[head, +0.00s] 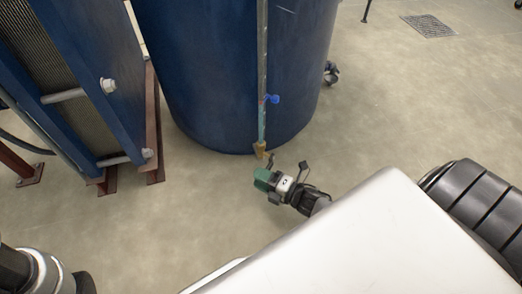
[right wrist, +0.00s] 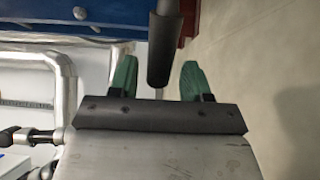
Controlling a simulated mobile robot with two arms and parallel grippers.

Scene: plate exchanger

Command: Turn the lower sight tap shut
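A thin vertical sight tube (head: 262,60) runs down the front of the blue tank (head: 205,70). A small blue tap handle (head: 272,98) sticks out to its right, and a brass fitting (head: 260,150) sits at its lower end. My right gripper (head: 268,179), with green fingers, is low in front of the tank, just below the brass fitting and well below the blue handle. In the right wrist view its two green fingers (right wrist: 159,82) stand apart. A dark rod shows in the gap; I cannot tell whether it touches them. My left gripper is outside the head view.
A blue-framed plate exchanger (head: 75,75) with bolts and a red-brown foot (head: 152,125) stands left of the tank. A caster (head: 331,72) shows at the tank's right. A floor drain (head: 429,26) lies at the upper right.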

